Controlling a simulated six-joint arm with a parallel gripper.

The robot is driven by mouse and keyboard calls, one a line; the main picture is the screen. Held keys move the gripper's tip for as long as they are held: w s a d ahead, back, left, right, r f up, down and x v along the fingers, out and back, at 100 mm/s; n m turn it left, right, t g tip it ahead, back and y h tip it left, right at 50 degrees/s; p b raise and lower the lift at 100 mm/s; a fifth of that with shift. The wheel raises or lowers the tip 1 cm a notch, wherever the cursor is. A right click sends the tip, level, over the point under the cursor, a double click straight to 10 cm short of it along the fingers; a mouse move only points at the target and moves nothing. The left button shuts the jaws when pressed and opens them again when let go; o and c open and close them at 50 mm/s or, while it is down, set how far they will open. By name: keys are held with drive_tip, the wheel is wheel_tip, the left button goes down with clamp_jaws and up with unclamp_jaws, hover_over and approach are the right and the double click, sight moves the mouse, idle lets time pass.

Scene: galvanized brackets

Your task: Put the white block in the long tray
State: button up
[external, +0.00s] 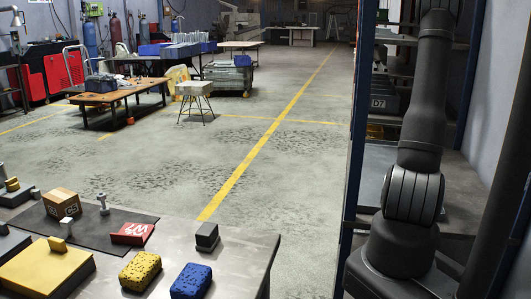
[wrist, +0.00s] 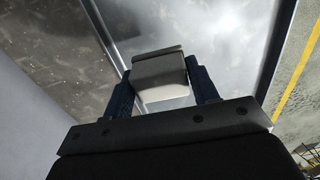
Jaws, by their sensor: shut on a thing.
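My gripper (wrist: 160,66) shows in the wrist view, with its two dark blue fingers on either side of a pale, white-looking block (wrist: 160,77). The fingers are shut on this block, which has a darker strip along its far edge. The block appears above a pale shiny surface, and its underside is hidden. My gripper is out of frame in the external view, where only my lower arm shows at the right. I cannot pick out a long tray with certainty in either view.
A blue rack post (external: 354,150) stands near my arm.

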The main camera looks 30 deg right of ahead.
drive_tip(key=w+f, duration=0.1)
drive_tip(key=w, duration=0.1)
drive_tip(key=w+a+f, duration=0.1)
drive_tip(key=w, duration=0.1)
drive_tip(key=w+f, duration=0.2)
drive_tip(key=shift+w+a, duration=0.2)
drive_tip(key=shift+w, duration=0.2)
drive_tip(key=shift+f, duration=2.1)
drive_tip(key=shift+f, duration=0.15)
drive_tip(key=o, duration=1.1)
wheel_tip(320, 180, up, 12)
drive_tip(key=shift+r, duration=0.2)
drive_tip(key=shift+f, duration=0.15)
drive_tip(key=shift+f, duration=4.45)
